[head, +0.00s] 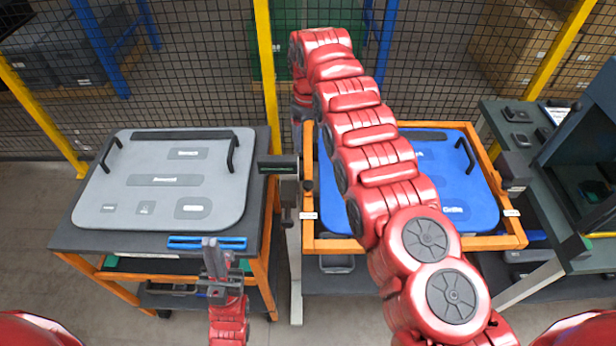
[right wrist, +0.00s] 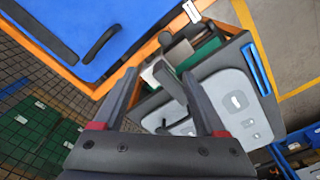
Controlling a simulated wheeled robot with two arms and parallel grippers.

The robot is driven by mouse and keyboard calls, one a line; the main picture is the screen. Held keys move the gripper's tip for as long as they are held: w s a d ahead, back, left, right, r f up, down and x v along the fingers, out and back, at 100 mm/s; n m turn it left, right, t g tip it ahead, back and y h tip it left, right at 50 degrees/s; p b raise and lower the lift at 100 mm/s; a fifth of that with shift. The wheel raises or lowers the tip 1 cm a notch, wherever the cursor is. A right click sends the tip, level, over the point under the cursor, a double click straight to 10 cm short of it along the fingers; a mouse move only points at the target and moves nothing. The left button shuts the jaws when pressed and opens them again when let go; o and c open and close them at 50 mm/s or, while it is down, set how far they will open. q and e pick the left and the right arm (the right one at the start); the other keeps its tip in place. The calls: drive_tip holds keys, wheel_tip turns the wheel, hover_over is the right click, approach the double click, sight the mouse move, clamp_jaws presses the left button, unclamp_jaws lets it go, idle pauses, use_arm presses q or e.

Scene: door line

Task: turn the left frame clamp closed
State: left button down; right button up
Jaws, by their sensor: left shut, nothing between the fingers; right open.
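The left frame clamp (head: 308,185) is a small dark piece on the left rail of the orange frame (head: 311,232), which holds a blue panel (head: 475,205). In the right wrist view a dark clamp part (right wrist: 178,52) shows at the orange rail, just beyond my fingertips. My right gripper (right wrist: 162,78) is open above the rail, with a dark grey bar visible between its fingers; I cannot tell whether they touch it. In the head view my right arm crosses the blue panel and its fingers are unclear. My left gripper (head: 212,244) is shut and empty before the left table.
A post (head: 293,250) stands between cart and frame. A mesh fence (head: 200,80) runs behind. A dark machine (head: 585,165) stands at right.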

drive_tip(key=s, duration=0.1)
drive_tip(key=b, duration=1.3)
hover_over(308, 184)
wheel_tip(308, 184, down, 12)
drive_tip(key=shift+r, duration=0.1)
wheel_tip(308, 184, down, 3)
drive_tip(key=shift+a+b, duration=0.1)
drive_tip(key=shift+b, duration=0.4)
drive_tip(key=shift+f+p, duration=0.7)
drive_tip(key=shift+p, duration=0.3)
drive_tip(key=shift+f, duration=0.3)
clamp_jaws()
